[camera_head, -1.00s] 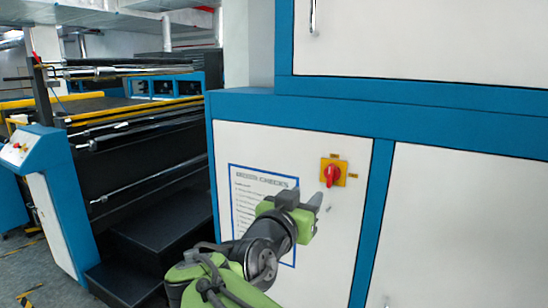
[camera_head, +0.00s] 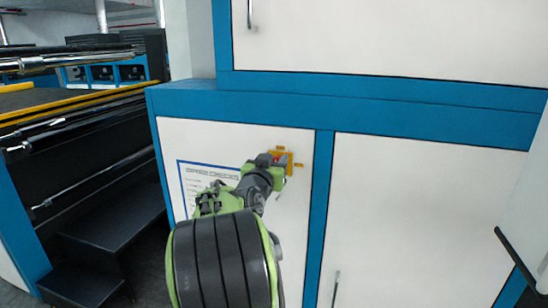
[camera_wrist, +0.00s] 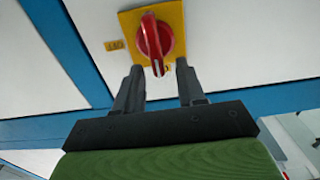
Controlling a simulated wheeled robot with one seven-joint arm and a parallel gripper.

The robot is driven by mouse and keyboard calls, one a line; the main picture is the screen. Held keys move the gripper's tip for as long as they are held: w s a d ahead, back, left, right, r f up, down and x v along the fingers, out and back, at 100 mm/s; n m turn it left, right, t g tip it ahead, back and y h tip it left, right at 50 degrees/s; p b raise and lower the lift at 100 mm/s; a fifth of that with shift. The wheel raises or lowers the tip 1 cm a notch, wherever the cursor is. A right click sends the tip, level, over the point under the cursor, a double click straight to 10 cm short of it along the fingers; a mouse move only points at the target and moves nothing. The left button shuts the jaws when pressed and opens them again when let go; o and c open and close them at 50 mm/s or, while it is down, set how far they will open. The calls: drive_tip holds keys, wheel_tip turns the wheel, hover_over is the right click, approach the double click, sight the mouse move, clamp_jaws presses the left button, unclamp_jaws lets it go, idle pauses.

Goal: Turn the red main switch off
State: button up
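The red main switch (camera_wrist: 154,38) is a rotary knob on a yellow square plate (camera_wrist: 172,14), seen at the top of the wrist view. In the head view the yellow plate (camera_head: 286,155) is on the white cabinet door, and my gripper (camera_head: 277,160) covers most of the red knob. In the wrist view my gripper (camera_wrist: 160,78) is open. Its two dark fingers are apart, pointing at the knob's lower end, one on each side of it. Whether a finger touches the knob or plate cannot be told.
A printed check sheet (camera_head: 205,178) with a blue border is on the door left of the switch. Blue frame edges (camera_head: 319,200) border the white panels. Another white panel (camera_head: 420,220) lies to the right. Dark steps (camera_head: 110,225) and roller machinery are at the left.

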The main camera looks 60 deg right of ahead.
clamp_jaws()
drive_tip(key=shift+b, duration=0.45)
drive_tip(key=s+f+m+b, duration=0.1)
drive_tip(key=m+b, duration=0.5)
drive_tip(key=s+f+m+b, duration=0.1)
drive_tip(key=m+b, duration=0.5)
drive_tip(key=b, duration=0.1)
drive_tip(key=f+m+b, duration=0.1)
drive_tip(key=m+b, duration=0.4)
drive_tip(key=b, duration=0.2)
drive_tip(key=shift+s+d+m, duration=0.2)
drive_tip(key=shift+s+m, duration=0.2)
